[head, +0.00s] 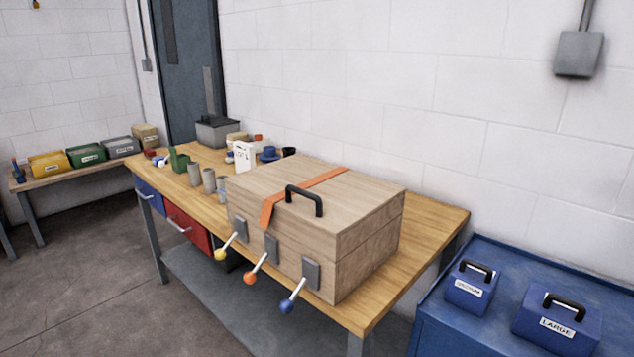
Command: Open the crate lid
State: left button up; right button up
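A wooden crate (368,262) stands on the wooden workbench. Its lid (350,200) is down and has a black handle (304,198) on top. An orange strap (312,190) runs across the lid and hangs over the front edge. On the crate's front are three grey plates with levers: one with a yellow knob (220,254), one with an orange knob (250,278) and one with a blue knob (287,306). All three levers point outward and down to the left. Neither of my grippers is in view.
The workbench (436,217) also holds several cups, a white labelled box (244,155) and a grey toolbox (217,131) further back. A blue cabinet (440,310) at right carries two blue cases, one labelled LARGE (556,322). Open floor (80,290) lies at left.

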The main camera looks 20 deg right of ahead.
aim_at(330, 209)
jog(key=i+z, duration=0.1)
jog(key=z, duration=0.75)
jog(key=i+j+z, duration=0.3)
jog(key=j+z, duration=0.25)
jog(key=j, duration=0.15)
jog(key=i+j+z, duration=0.1)
jog(key=j+z, duration=0.2)
jog(key=j, duration=0.15)
jog(key=j+z, duration=0.25)
jog(key=j, duration=0.15)
jog(key=i, duration=0.05)
